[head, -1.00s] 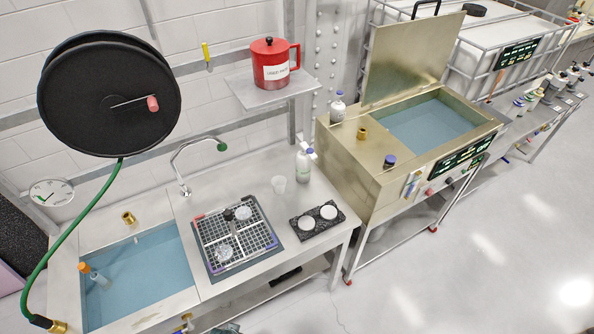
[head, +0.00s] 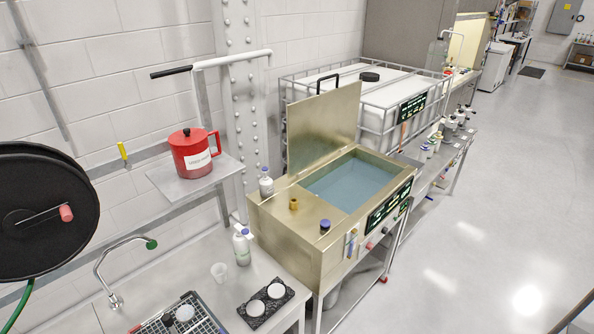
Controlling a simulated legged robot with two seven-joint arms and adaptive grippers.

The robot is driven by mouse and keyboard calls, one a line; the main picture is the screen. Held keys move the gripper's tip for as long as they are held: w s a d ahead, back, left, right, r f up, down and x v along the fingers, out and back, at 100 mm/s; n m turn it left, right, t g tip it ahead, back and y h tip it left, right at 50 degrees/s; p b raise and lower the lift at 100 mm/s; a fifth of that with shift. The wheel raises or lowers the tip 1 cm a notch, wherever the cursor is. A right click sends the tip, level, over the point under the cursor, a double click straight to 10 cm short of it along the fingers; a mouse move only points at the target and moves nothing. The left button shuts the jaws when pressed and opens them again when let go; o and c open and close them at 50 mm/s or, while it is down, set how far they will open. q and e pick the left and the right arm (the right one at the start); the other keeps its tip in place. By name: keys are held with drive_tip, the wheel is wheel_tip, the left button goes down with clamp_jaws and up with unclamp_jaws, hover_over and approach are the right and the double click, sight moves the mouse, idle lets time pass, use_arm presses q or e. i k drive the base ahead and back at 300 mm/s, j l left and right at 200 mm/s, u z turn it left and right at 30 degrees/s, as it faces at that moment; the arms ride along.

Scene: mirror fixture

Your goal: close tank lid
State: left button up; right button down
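The brass-coloured tank (head: 290,228) stands on a metal frame in the middle of the head view. Its lid (head: 323,127) is raised and stands upright along the back edge of the opening. A black handle (head: 328,79) sits on the lid's top edge. The opening shows blue liquid (head: 350,186). Neither of my grippers is in view, so nothing is seen touching the lid.
A caged white container (head: 395,92) is behind the lid. A steel bench (head: 190,262) adjoins at left. The floor (head: 480,220) at right is clear.

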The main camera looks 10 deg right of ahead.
sight(319, 125)
drive_tip(key=i+l+u, duration=0.1)
drive_tip(key=l, duration=0.25)
drive_tip(key=i+l+u, duration=0.1)
drive_tip(key=l, duration=0.25)
drive_tip(key=i+l+u, duration=0.1)
drive_tip(key=l, duration=0.25)
drive_tip(key=i+l, duration=0.15)
drive_tip(key=l, duration=0.2)
drive_tip(key=u, duration=0.05)
